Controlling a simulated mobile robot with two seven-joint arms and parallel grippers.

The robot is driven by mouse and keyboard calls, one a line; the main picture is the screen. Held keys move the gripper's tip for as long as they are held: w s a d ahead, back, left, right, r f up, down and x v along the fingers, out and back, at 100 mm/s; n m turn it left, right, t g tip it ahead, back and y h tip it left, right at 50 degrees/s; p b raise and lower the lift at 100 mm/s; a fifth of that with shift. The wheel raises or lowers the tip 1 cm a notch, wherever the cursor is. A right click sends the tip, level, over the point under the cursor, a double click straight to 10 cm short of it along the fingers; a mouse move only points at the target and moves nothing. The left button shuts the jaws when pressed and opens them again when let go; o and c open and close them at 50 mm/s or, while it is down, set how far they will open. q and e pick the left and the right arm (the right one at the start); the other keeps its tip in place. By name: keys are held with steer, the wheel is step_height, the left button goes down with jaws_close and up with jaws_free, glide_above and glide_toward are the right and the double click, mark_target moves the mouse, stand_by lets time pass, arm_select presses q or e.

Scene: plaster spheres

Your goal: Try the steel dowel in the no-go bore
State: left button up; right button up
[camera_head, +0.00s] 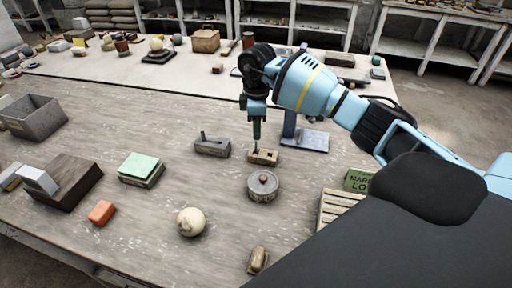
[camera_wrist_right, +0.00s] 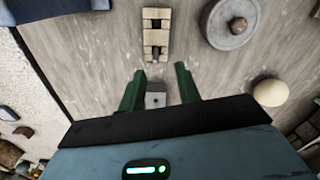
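A pale wooden block (camera_head: 268,158) with dark openings lies on the worktable. In the right wrist view the block (camera_wrist_right: 156,22) is just beyond my fingertips. A thin dark pin, which looks like the steel dowel (camera_wrist_right: 155,55), shows at the block's near end; I cannot tell how deep it sits. My right gripper (camera_head: 257,138) points down just above that end. In the wrist view its green fingers (camera_wrist_right: 160,70) are apart, with a gap between the tips and no contact on the pin visible. My left gripper is out of view.
A grey block (camera_head: 212,147) lies left of the wooden block. A round lidded tin (camera_head: 262,187) stands close in front. A plaster sphere (camera_head: 190,222), an orange block (camera_head: 101,212) and a wooden crate (camera_head: 335,205) are nearby. A blue-grey stand (camera_head: 308,138) is behind right.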

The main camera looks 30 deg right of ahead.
mark_target(256, 143)
steer(key=shift+w+d+f, duration=0.1)
steer(key=shift+w+f, duration=0.1)
steer(key=shift+f, duration=1.7)
steer(key=shift+w+f, duration=0.2)
steer(key=shift+f, duration=1.65)
steer(key=shift+r, duration=0.1)
jaws_close()
